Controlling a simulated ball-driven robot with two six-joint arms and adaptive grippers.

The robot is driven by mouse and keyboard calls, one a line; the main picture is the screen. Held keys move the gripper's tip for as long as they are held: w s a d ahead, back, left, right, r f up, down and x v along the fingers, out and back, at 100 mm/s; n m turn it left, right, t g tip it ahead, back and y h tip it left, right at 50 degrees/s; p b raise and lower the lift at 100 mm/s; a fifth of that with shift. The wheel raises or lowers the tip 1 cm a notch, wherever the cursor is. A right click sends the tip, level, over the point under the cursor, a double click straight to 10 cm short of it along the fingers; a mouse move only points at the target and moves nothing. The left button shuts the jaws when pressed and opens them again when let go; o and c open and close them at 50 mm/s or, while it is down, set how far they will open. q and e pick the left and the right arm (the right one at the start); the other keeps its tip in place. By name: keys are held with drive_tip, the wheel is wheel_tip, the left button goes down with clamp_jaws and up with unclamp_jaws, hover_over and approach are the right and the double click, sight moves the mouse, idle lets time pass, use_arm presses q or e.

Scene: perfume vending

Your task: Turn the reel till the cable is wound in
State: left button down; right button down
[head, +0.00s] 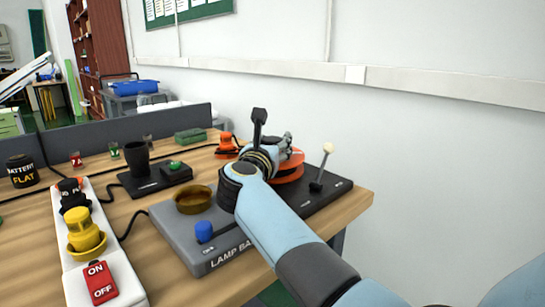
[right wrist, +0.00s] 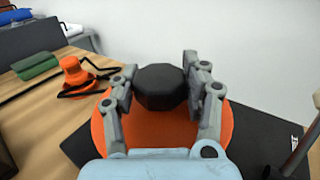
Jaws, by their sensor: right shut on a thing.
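The orange reel (head: 290,170) sits on a black base at the right of the table, partly hidden by my right arm. In the right wrist view it is a wide orange disc (right wrist: 225,125) with a black faceted knob (right wrist: 160,86) at its middle. My right gripper (head: 284,146) is over the reel, and its two fingers (right wrist: 157,88) are shut on the knob from both sides. An orange plug-like piece (head: 228,146) stands beside the reel, and a black cable (right wrist: 85,88) lies around it. My left gripper is out of view.
A grey lamp base (head: 180,243) with a blue button is in front of the reel. A lever with a pale ball (head: 327,149) stands right of it. A white power strip (head: 115,265), a black cup (head: 137,157) and a green block (head: 190,135) are to the left.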

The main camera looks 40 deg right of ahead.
drive_tip(key=shift+a+f+m+g+h+b, duration=0.1)
drive_tip(key=shift+f+m+g+h+b, duration=0.2)
drive_tip(key=shift+f+g+b, duration=0.1)
drive_tip(key=shift+r+g, duration=0.1)
drive_tip(key=shift+g, duration=0.2)
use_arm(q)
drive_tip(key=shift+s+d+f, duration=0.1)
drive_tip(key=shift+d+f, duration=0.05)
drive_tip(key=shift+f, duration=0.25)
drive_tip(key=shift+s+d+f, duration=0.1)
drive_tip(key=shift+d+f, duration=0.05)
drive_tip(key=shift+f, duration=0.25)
use_arm(e)
drive_tip(key=c, duration=1.1)
unclamp_jaws()
drive_tip(key=o, duration=0.5)
drive_tip(key=shift+r, duration=0.25)
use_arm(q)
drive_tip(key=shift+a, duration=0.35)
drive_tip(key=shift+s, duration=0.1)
